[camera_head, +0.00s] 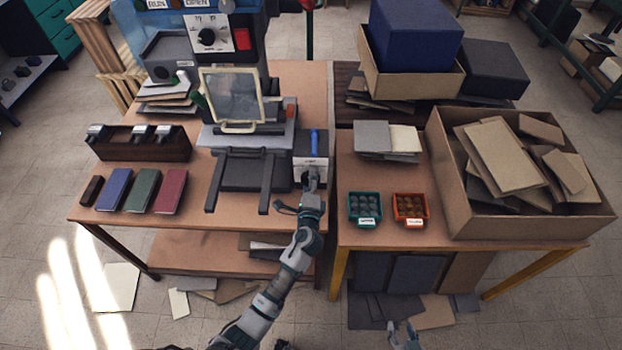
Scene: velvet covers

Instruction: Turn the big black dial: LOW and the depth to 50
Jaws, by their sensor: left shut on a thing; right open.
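The big black dial (207,37) sits on a white panel (222,20) on the upright machine at the back left. Its pointer and marks are too small to read. A small box (299,166) with a blue lever (315,139) and a pale label stands at the right of the machine's base. My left gripper (311,178) is at the front of this box, shut on a small part there that its fingers mostly hide. A depth reading cannot be made out. My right gripper (403,335) is open and empty at the bottom edge, low in front of the right table.
A clear framed guard (232,96) stands before the machine. Three books (142,191) and a dark rack (139,146) lie left. Teal (364,222) and orange (409,222) trays and a large carton (460,215) of boards occupy the right table.

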